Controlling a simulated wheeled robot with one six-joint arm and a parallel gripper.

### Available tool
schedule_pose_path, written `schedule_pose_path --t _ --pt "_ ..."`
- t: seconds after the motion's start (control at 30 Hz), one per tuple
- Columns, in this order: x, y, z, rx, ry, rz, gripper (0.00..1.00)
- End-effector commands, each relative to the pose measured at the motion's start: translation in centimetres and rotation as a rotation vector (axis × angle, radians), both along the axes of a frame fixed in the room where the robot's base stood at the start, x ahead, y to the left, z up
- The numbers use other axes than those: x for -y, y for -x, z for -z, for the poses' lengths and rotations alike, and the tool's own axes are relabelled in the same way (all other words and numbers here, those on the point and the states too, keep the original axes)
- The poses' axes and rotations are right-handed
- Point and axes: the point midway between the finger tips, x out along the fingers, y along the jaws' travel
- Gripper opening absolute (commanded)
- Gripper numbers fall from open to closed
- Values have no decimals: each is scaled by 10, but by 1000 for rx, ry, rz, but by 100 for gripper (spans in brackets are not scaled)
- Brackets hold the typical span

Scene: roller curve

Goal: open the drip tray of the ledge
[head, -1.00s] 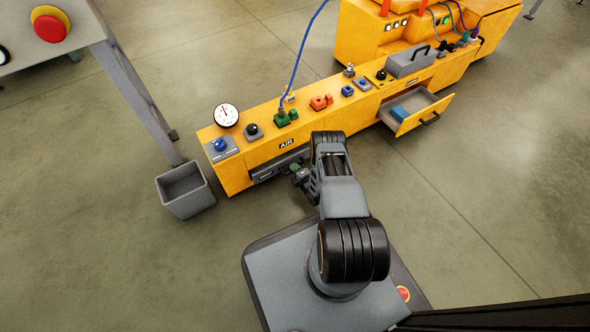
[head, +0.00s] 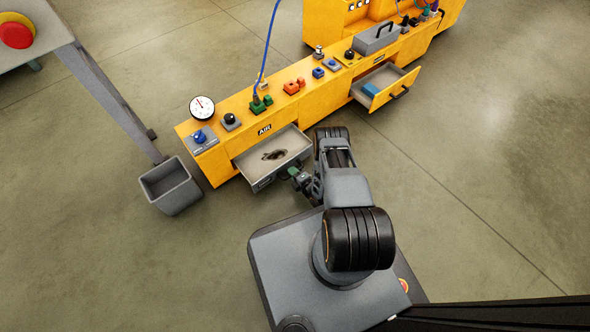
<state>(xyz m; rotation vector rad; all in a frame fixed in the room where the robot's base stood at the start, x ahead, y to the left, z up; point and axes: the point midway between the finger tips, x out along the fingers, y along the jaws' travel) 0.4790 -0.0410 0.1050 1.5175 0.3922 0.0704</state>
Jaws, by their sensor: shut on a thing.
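The yellow ledge (head: 219,167) runs from the lower left to the upper right in the head view. Its grey drip tray (head: 290,146) is pulled out below the AIR label, with a dark stain on its floor. My gripper (head: 294,172) is at the right part of the tray's front and is shut on it, seemingly at its handle. The fingertips are small in the view, and the handle itself is hidden.
A second drawer (head: 385,98) stands open further right with a blue thing inside. A grey bin (head: 172,203) stands on the floor left of the ledge. A gauge (head: 202,108), knobs and a grey toolbox (head: 375,38) sit on top. Floor to the right is clear.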

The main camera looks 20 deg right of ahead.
Motion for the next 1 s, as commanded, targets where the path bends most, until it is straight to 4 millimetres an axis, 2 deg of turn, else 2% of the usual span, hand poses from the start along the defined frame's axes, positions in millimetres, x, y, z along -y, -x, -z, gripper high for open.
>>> schedule_pose_path --t 0.13,0.47,0.5,0.73,1.0 --pt "5 9 0 -2 -1 0 0" --pt "7 11 0 -3 -2 1 0" --pt "7 11 0 -3 -2 1 19" --pt "8 11 0 -2 -2 5 41" --pt "8 10 0 0 -1 4 42"
